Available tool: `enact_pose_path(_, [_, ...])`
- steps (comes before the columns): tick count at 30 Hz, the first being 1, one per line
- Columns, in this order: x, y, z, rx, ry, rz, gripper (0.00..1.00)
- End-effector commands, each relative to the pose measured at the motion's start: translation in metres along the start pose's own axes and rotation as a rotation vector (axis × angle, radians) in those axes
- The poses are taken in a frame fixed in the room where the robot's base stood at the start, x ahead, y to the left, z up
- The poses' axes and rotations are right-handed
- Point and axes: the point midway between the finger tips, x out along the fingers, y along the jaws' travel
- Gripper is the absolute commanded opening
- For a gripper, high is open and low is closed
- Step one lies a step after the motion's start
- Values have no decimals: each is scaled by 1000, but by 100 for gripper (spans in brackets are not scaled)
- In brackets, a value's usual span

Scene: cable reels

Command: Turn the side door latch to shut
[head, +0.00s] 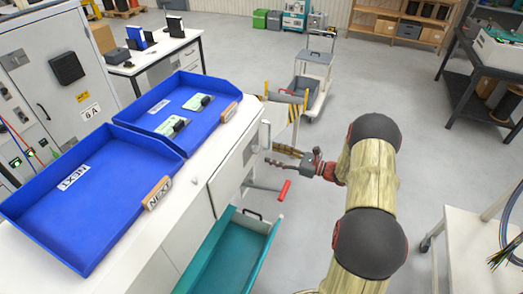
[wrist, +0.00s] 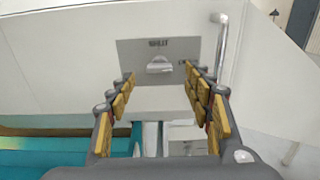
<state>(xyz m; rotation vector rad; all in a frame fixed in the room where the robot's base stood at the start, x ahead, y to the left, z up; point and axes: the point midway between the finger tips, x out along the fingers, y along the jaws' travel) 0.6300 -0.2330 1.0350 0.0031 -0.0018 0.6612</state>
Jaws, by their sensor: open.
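The side door latch (wrist: 159,66) is a small pale turn-knob on a grey plate (wrist: 135,50), centred ahead in the wrist view. Its grip looks roughly level. A label above it seems to read SHUT; another label on its right is partly hidden by my finger. My gripper (wrist: 158,80) is open and empty, with its fingers on either side of the latch in the picture; I cannot tell if they touch it. In the head view my gripper (head: 290,160) is beside the white cabinet's side door (head: 228,182), pointing at it.
A teal drawer (head: 245,250) stands open below. A red-ended handle (head: 284,190) sticks out under my gripper. Blue trays (head: 90,215) lie on the cabinet top. A grey trolley (head: 305,90) stands beyond. The floor right of my arm is mostly clear.

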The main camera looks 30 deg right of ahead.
Motion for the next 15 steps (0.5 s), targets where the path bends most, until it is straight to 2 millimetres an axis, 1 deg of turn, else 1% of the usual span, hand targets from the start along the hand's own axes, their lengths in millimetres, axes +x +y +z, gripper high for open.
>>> enact_pose_path(3, [20, 2, -1, 0, 1, 4, 51])
enact_pose_path(9, [48, 1, -1, 0, 1, 3, 51])
enact_pose_path(12, [57, 1, -1, -1, 2, 3, 51])
enact_pose_path(15, [61, 1, -1, -1, 2, 1, 51])
